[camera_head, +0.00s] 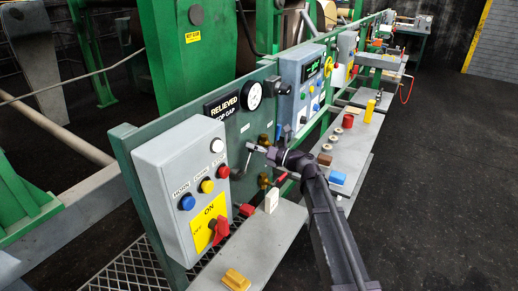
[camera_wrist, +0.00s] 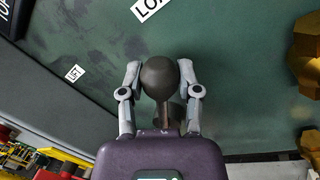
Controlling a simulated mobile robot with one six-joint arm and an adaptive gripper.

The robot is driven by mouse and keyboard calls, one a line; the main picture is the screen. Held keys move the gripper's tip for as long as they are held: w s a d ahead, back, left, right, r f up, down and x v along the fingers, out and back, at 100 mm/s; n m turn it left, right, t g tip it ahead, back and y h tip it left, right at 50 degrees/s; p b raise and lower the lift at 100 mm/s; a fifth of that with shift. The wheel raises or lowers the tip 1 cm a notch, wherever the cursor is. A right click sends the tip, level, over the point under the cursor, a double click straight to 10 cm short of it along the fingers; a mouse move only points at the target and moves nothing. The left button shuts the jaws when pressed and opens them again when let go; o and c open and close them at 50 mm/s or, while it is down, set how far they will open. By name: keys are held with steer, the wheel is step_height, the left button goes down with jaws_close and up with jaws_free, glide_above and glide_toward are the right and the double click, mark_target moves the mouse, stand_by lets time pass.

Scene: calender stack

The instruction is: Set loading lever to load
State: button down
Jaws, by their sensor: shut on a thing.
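The loading lever, with a dark round knob (camera_wrist: 160,78), shows in the wrist view against a green panel. My gripper (camera_wrist: 160,82) has one grey finger on each side of this knob and is shut on it. A white label (camera_wrist: 150,8) reading "LO", cut off by the picture's top edge, is on the panel above the knob. In the head view my gripper (camera_head: 256,148) is at the green panel, below the pressure gauge. A dark curved lever part (camera_head: 241,165) shows just left of the fingers there. The knob is hard to make out in that view.
A grey control box (camera_head: 182,180) with buttons and a red switch is left of my gripper. Brass fittings (camera_wrist: 305,60) are close on the right. A grey shelf (camera_head: 255,240) with small items runs below.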

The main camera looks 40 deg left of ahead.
stand_by(0.3)
steer(key=shift+c, duration=1.5)
jaws_free()
steer(key=shift+f, duration=0.1)
steer(key=shift+w, duration=0.1)
steer(key=w+d+f+n+t+h, duration=0.1)
steer(key=d+f+n+h, duration=0.3)
steer(key=d, duration=0.8)
steer(key=w+d+f+n+t+h, duration=0.25)
steer(key=d+f+n, duration=0.3)
steer(key=d, duration=0.55)
steer(key=d+f+n+t+h, duration=0.1)
steer(key=d+f+n+h, duration=0.4)
steer(key=d, duration=0.7)
steer(key=s+d+f+n+h, duration=0.2)
steer(key=d, duration=0.8)
steer(key=s+d+f+n+h, duration=0.2)
steer(key=s+d+n+h, duration=0.1)
steer(key=d, duration=0.8)
steer(key=s+d+f+n+h, duration=0.1)
steer(key=s+d+n+h, duration=0.1)
steer(key=d, duration=0.8)
steer(key=shift+s+d+f+n, duration=0.15)
steer(key=shift+s+f+n, duration=0.25)
steer(key=shift+s+n, duration=0.05)
